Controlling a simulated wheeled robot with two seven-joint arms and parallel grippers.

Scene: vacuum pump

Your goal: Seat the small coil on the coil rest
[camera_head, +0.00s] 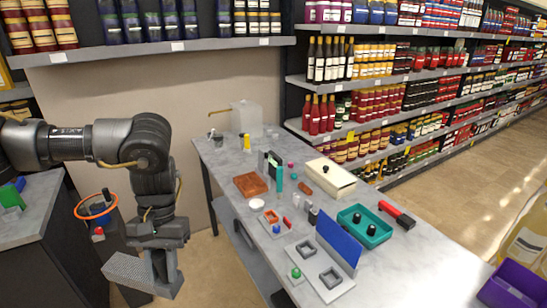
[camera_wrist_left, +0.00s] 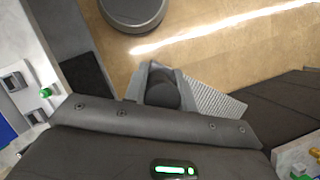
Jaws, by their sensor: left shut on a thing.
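My left gripper (camera_head: 152,272) hangs low in front of the table, left of its near edge, in the head view. In the left wrist view, my left gripper (camera_wrist_left: 165,88) is shut on a small dark rounded piece (camera_wrist_left: 162,96), which looks like the small coil. The fingers hide most of it, and the head view does not show it clearly. Two grey square sockets (camera_head: 330,278) stand on a grey plate before the blue panel (camera_head: 338,244). I cannot tell for sure which is the coil rest. A green button (camera_head: 296,272) sits beside them. My right gripper is not in view.
The table (camera_head: 410,265) also bears a teal tray (camera_head: 364,229), a cream box (camera_head: 330,177), a brown tray (camera_head: 251,185) and a red-handled tool (camera_head: 397,215). A dark pedestal with an orange ring (camera_head: 97,207) stands at left. The table's front right is clear.

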